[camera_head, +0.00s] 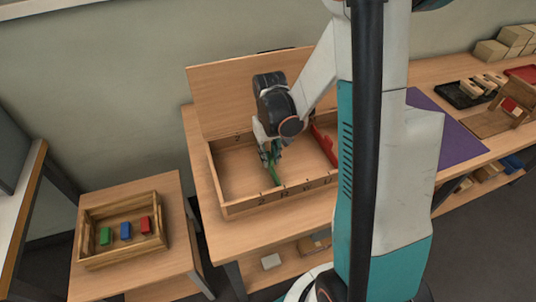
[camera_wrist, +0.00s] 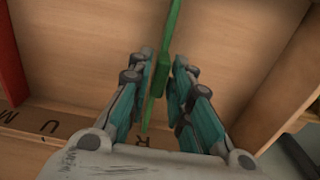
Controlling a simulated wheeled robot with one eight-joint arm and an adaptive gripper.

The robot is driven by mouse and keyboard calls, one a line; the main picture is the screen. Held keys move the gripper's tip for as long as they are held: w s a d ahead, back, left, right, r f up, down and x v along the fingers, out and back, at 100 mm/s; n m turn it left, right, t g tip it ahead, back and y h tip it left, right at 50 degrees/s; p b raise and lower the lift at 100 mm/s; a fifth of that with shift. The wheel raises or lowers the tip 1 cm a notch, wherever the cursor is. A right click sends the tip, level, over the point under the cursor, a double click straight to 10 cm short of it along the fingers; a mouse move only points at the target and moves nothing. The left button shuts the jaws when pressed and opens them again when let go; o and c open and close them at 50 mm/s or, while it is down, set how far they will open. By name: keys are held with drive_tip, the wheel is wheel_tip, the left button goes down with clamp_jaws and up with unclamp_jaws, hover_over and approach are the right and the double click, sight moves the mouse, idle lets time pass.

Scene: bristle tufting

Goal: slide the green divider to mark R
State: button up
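The green divider (camera_head: 276,177) stands in a wooden box and shows in the wrist view (camera_wrist: 160,75) as a thin strip with a thicker block. Its front end lies close beside the mark R (camera_wrist: 147,141) on the box's front edge; exact alignment is hard to judge. My gripper (camera_head: 268,150) reaches down into the box over the divider. In the wrist view its fingers (camera_wrist: 164,65) straddle the green block, very close on both sides. Whether both touch it I cannot tell. My wrist and fingers hide part of the divider in the head view.
A tray (camera_head: 92,262) with green, blue and red blocks sits on a side table at left. A purple mat (camera_head: 455,143) lies right.

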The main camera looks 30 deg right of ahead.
drive_tip(key=shift+r, duration=0.15)
wheel_tip(320, 180, up, 12)
idle(0.7)
idle(0.5)
